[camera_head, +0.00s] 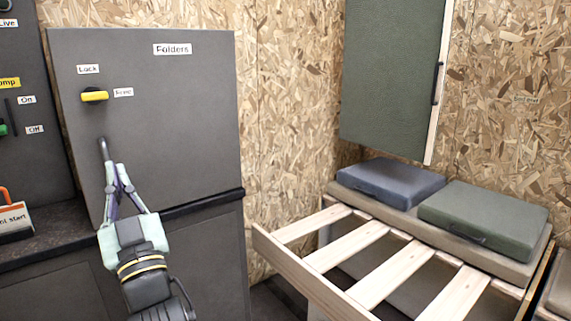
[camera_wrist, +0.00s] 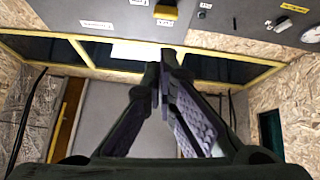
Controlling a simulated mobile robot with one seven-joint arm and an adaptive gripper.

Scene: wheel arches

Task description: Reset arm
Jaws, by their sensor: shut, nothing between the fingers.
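My gripper (camera_head: 116,168) is in front of the grey cabinet door labelled Folders (camera_head: 205,120) in the head view. Its fingers point up and their tips are together, with nothing held. In the wrist view the gripper (camera_wrist: 167,58) also shows its fingertips meeting. The yellow knob (camera_head: 95,96) on the door sits between the Lock and Free labels, turned sideways toward Free. The door looks shut.
A dark counter (camera_head: 50,240) runs below the cabinet at left, with a switch panel (camera_head: 30,120) above it. At right are a slatted wooden bench (camera_head: 345,245), a blue cushion (camera_head: 390,180) and a green cushion (camera_head: 480,220). A green panel (camera_head: 390,80) hangs above.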

